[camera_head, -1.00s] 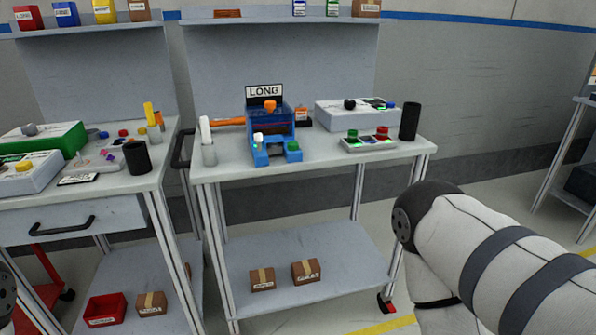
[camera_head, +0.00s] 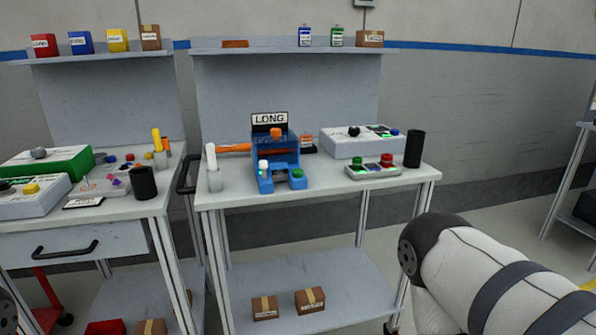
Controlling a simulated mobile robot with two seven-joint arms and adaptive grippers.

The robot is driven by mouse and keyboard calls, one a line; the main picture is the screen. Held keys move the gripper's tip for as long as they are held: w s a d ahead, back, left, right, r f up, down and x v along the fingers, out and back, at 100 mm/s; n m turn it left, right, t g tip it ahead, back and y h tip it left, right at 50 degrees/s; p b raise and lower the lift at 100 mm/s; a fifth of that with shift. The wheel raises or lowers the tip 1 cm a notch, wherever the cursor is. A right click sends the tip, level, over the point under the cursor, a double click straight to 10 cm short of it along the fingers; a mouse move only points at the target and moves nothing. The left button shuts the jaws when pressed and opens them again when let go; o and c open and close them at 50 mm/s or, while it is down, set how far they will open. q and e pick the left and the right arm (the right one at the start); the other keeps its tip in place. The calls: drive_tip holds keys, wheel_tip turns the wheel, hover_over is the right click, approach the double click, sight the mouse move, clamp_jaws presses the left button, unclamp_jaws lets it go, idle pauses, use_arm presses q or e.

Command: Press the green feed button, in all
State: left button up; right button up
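A blue machine (camera_head: 276,165) with a "LONG" sign (camera_head: 269,119) behind it stands on the middle workbench. It has a green button (camera_head: 298,173) at its front right, a white knob (camera_head: 263,165) at its front left and an orange knob (camera_head: 276,133) on top. A small grey control box (camera_head: 373,172) to its right carries another green button (camera_head: 364,161) and a red button (camera_head: 386,159). No feed label is readable. Part of my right arm shows at the lower right, away from the bench. Neither gripper is in view.
A white box (camera_head: 362,143) with a black knob and a black cylinder (camera_head: 414,149) stand at the bench's right. A white-handled tool (camera_head: 212,168) stands at its left. The bench front (camera_head: 330,191) is clear. Another bench (camera_head: 120,225) stands left.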

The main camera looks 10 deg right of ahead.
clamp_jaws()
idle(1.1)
